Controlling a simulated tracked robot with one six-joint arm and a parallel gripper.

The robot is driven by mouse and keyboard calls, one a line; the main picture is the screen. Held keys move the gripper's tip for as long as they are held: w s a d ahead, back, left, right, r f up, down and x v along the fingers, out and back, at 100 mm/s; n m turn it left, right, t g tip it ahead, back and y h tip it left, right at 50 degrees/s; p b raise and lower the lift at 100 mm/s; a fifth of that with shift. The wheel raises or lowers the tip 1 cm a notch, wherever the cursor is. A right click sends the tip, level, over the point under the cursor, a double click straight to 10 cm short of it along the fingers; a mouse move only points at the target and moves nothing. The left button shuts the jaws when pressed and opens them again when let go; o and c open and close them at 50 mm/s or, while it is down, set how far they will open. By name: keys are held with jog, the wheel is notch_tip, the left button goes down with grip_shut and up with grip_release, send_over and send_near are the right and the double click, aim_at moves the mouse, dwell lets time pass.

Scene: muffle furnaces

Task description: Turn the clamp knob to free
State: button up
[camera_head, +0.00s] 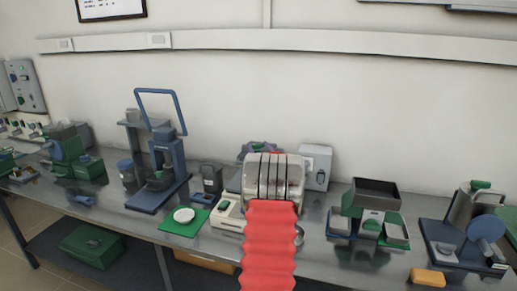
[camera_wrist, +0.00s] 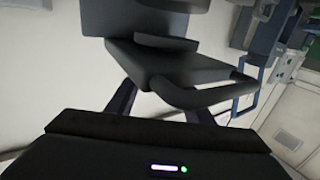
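I cannot pick out the clamp knob for certain in either view. In the head view, my red-sleeved arm rises in front of the bench's middle and hides what is behind it; my gripper's fingertips do not show there. In the wrist view, my gripper (camera_wrist: 165,58) is a set of dark overlapping parts, and its finger gap is unclear. I see nothing clearly held. A blue press-like stand (camera_head: 166,160) with a raised loop handle is left of my arm. A device with a round blue disc (camera_head: 487,229) is at the far right.
The long metal bench (camera_head: 325,262) carries several devices. A green mat (camera_head: 170,230) with a white dish (camera_head: 184,215) lies left of my arm. A tray-topped balance-like unit (camera_head: 376,193) stands right of it. A yellow block (camera_head: 428,277) lies near the front edge.

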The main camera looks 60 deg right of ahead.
jog(key=o, duration=0.5)
jog(key=shift+c, duration=0.2)
jog(key=shift+a, duration=0.1)
jog(key=v, duration=1.3)
jog(key=shift+s+a, duration=0.15)
jog(key=shift+a, duration=0.1)
jog(key=shift+f, duration=0.1)
